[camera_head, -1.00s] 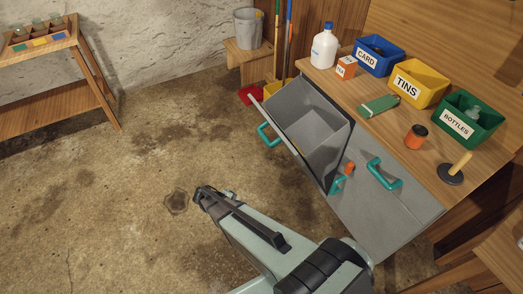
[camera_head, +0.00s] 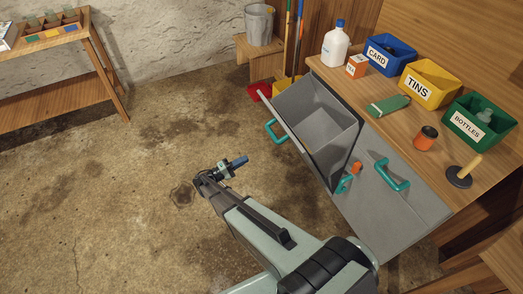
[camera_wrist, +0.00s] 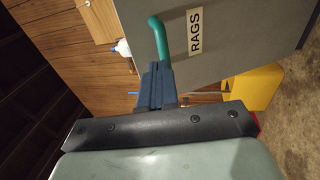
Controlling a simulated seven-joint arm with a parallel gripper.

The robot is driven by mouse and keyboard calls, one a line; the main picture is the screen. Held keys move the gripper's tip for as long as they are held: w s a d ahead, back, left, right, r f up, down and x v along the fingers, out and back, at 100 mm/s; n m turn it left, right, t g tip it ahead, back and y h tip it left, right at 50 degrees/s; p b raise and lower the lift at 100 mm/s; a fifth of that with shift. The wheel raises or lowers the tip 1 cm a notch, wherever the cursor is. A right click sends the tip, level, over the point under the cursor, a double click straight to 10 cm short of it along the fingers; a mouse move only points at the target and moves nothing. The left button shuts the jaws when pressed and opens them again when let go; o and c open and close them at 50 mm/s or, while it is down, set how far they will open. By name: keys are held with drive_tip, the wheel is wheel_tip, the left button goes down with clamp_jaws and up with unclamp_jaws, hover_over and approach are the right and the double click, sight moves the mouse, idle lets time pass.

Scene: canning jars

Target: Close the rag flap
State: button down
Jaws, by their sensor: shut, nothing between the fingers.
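The rag flap (camera_head: 325,145) is a grey tilt-out bin in the cabinet front, tipped open with its empty-looking inside showing. Its teal handle (camera_head: 272,133) is on the outer face. In the wrist view the flap's grey face (camera_wrist: 240,35) carries a RAGS label (camera_wrist: 195,32) and the teal handle (camera_wrist: 159,40). My gripper (camera_head: 240,161) is in front of the flap, lower left of the handle and apart from it in the head view. Its blue fingers (camera_wrist: 154,85) are shut and empty. In the wrist view they line up with the handle's near end.
A second teal handle (camera_head: 392,175) is on the closed panel beside the flap. A red dustpan (camera_head: 259,91) lies behind the flap. Floor to the left is clear.

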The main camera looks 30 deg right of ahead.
drive_tip(key=d+r, duration=0.2)
drive_tip(key=d, duration=1.1)
drive_tip(key=shift+w+d+r, duration=0.2)
drive_tip(key=shift+w+d, duration=0.1)
drive_tip(key=d+r+y, duration=0.1)
drive_tip(key=d+r, duration=0.1)
drive_tip(key=d, duration=0.2)
drive_tip(key=d+r, duration=0.2)
drive_tip(key=d, duration=0.2)
drive_tip(key=d+r+y, duration=0.1)
drive_tip(key=d+r, duration=0.2)
drive_tip(key=d, duration=0.1)
drive_tip(key=shift+d+y, duration=0.25)
drive_tip(key=shift+y, duration=0.05)
drive_tip(key=d+r+y, duration=0.2)
drive_tip(key=d+r, duration=0.1)
drive_tip(key=d, duration=0.9)
drive_tip(key=shift+d+r+y, duration=0.3)
drive_tip(key=w+v, duration=0.1)
drive_tip(key=v, duration=1.3)
drive_tip(key=shift+s, duration=0.35)
